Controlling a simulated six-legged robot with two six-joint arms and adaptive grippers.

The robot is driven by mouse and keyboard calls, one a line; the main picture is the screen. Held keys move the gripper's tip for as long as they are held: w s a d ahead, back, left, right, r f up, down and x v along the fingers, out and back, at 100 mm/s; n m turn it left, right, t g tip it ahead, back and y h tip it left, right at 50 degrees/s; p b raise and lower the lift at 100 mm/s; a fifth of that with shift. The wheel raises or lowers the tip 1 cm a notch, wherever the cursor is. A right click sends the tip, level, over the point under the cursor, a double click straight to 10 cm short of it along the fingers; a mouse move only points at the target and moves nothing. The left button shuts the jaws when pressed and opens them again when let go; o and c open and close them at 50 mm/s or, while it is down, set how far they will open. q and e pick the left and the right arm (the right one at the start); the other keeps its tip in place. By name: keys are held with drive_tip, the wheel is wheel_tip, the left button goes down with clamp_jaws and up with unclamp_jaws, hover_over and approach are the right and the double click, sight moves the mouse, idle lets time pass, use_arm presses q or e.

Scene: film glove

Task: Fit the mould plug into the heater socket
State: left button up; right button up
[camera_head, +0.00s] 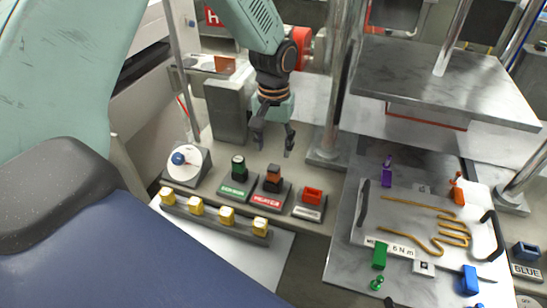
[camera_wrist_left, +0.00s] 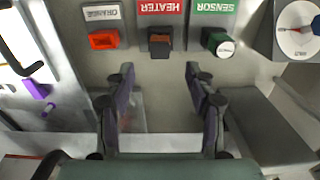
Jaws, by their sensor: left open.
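The heater socket has a red HEATER label (camera_head: 268,198) and stands in the middle of a row on the bench. A brown-orange block, perhaps the mould plug (camera_head: 273,173), stands upright at it; I cannot tell how deep it sits. In the left wrist view the block (camera_wrist_left: 160,42) shows beside the HEATER label (camera_wrist_left: 160,8). My left gripper (camera_head: 273,147) is open and empty, above and behind the block. In the left wrist view its two fingers (camera_wrist_left: 161,75) are spread, apart from the block. My right gripper is not in view.
The green SENSOR socket (camera_head: 236,188) is left of the heater, an orange-red socket (camera_head: 312,195) right. A dial (camera_head: 186,164) and a rail of yellow blocks (camera_head: 227,215) are close by. A mould plate (camera_head: 403,219) with coloured fittings lies right, under a raised metal platen (camera_head: 440,78).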

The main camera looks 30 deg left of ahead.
use_arm(q)
drive_tip(key=shift+r, duration=0.85)
